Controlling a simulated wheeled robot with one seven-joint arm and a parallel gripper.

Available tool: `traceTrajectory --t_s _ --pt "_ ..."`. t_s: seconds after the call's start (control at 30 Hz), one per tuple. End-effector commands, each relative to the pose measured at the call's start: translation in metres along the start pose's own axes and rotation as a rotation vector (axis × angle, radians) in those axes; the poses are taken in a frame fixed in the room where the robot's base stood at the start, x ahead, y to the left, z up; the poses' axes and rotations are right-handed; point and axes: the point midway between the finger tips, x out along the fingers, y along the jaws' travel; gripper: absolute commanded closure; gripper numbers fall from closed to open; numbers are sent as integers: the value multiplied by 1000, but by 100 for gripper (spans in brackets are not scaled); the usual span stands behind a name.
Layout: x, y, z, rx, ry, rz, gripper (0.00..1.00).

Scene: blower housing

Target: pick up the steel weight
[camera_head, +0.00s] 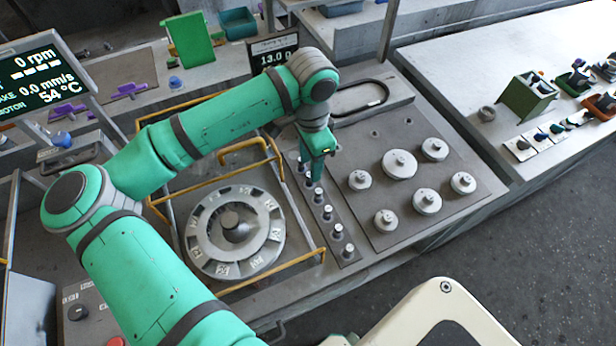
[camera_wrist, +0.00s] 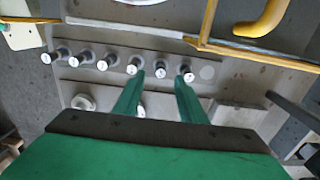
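Several small steel weights with pale tops stand upright in a row on a dark strip, one of them (camera_head: 328,213) near the middle of the head view. In the wrist view the row runs across the upper part. My gripper (camera_wrist: 160,82) is open, pointing down at the far part of the row. It also shows in the head view (camera_head: 317,178). One steel weight (camera_wrist: 160,72) appears in the gap between the fingertips, with another weight (camera_wrist: 188,76) just right of the right fingertip. Whether the fingers touch any weight cannot be told. My gripper hides part of the row in the head view.
Left of the row is a round slotted rotor (camera_head: 234,232) inside a yellow tube frame (camera_head: 303,258). To the right, several larger pale discs (camera_head: 399,164) stand on a grey plate. A scale display (camera_head: 272,52) reads 13.0. A side bench (camera_head: 450,65) holds a green box (camera_head: 527,97).

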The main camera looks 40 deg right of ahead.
Motion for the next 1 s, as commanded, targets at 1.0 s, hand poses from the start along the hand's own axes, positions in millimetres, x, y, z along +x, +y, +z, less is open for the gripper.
traceTrajectory --t_s 1.0 --pt "58 -3 3 -2 0 -1 100"
